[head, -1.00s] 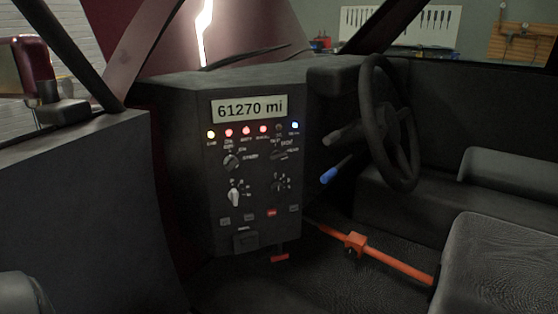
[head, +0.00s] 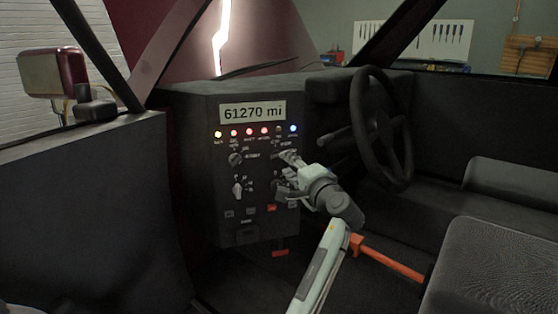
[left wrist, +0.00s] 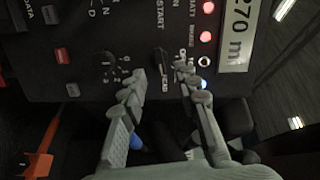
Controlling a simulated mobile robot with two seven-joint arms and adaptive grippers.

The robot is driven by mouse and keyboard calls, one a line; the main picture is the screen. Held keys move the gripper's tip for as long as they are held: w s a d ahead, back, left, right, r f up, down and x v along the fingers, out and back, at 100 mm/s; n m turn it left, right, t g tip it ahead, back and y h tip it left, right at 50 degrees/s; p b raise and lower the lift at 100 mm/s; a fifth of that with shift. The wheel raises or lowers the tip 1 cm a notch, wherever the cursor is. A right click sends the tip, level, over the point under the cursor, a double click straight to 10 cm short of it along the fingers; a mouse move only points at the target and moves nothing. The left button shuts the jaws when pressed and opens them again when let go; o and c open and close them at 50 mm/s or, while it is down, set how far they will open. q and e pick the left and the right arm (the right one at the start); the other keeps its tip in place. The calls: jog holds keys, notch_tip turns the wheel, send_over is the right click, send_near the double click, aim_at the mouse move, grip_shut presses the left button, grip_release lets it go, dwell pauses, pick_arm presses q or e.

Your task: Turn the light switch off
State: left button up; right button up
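The light switch is a dark rotary knob (left wrist: 162,62) on the black dashboard panel (head: 210,185), with "HEAD" printed beside it in the left wrist view. My left gripper (left wrist: 160,78) is open there, one finger on each side of the knob. I cannot tell whether the fingers touch it. In the head view my left gripper (head: 281,172) reaches the right side of the panel from below and largely hides the switch and the knob under it. My right gripper is not in view.
The odometer display (head: 252,112) reads 61270 mi above a row of lit lamps. Other knobs (head: 238,188) sit left of the gripper. The steering wheel (head: 382,130) stands close to the right of the panel. An orange bar (head: 390,262) runs below, beside the seat (head: 495,270).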

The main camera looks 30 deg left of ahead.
aim_at(279, 158)
pick_arm(q)
jog(key=x, duration=0.4)
jog(key=shift+a, duration=0.1)
jog(key=shift+w+a, duration=0.45)
jog(key=shift+a, duration=0.1)
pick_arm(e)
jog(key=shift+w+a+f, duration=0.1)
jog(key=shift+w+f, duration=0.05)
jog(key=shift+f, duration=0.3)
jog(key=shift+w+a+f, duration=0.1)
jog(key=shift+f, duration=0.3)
pick_arm(q)
grip_shut()
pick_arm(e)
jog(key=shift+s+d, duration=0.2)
